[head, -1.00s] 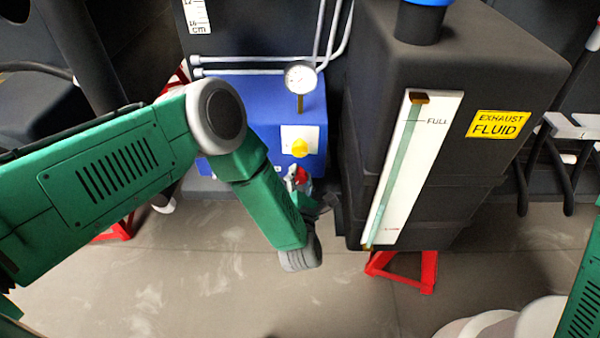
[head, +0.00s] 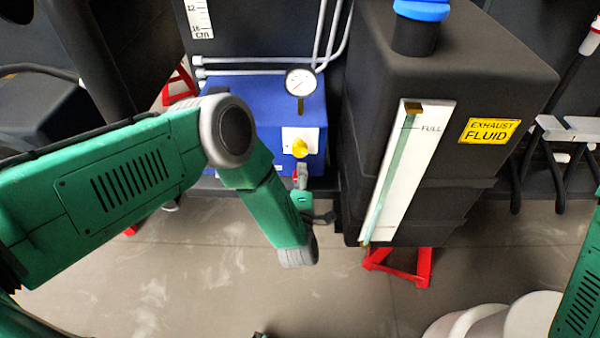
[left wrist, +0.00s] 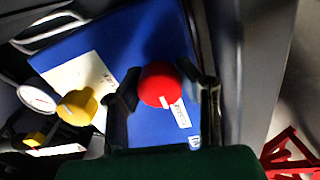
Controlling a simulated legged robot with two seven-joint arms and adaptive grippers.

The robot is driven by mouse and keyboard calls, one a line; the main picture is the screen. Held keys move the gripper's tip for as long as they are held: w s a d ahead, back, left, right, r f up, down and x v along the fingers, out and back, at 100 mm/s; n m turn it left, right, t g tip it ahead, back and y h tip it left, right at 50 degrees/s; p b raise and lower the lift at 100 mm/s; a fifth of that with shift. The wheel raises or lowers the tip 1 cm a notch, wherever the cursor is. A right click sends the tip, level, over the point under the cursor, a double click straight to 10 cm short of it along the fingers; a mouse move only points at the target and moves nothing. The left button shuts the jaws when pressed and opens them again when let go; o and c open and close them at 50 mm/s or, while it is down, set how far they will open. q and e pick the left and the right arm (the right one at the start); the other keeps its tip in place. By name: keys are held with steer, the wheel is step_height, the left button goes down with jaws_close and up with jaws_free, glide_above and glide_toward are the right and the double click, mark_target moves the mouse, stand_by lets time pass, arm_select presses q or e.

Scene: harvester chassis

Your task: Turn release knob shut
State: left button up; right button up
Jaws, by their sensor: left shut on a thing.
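A red knob (left wrist: 158,84) sits on the blue box (left wrist: 130,40), with a small white label beside it. In the left wrist view my left gripper (left wrist: 163,92) has one dark finger on each side of the red knob and is shut on it. In the head view the left gripper (head: 299,183) is at the lower front of the blue box (head: 262,105), and only a sliver of red shows there. A yellow knob (head: 300,148) on a white plate is just above it; it also shows in the left wrist view (left wrist: 77,107). My right gripper is out of view.
A round gauge (head: 300,82) stands above the yellow knob. A black exhaust fluid tank (head: 465,85) with a blue cap is close on the right. A red stand (head: 400,268) is under the tank. The floor in front is mostly clear.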

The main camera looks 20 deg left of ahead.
arm_select(q)
steer(key=m, duration=0.3)
steer(key=m+p, duration=0.1)
steer(key=m, duration=0.1)
steer(key=shift+s+d+f, duration=0.3)
steer(key=shift+f, duration=0.05)
steer(key=m, duration=0.4)
steer(key=shift+m+h, duration=0.3)
steer(key=m, duration=0.4)
steer(key=shift+f+m+p, duration=0.1)
steer(key=shift+m+p, duration=0.2)
steer(key=shift+p, duration=0.05)
steer(key=shift+a+m, duration=0.1)
steer(key=shift+m, duration=2.1)
steer(key=o, duration=1.1)
steer(key=shift+o, duration=0.5)
steer(key=shift+w+a, duration=0.1)
steer(key=shift+w, duration=0.05)
steer(key=shift+r, duration=0.2)
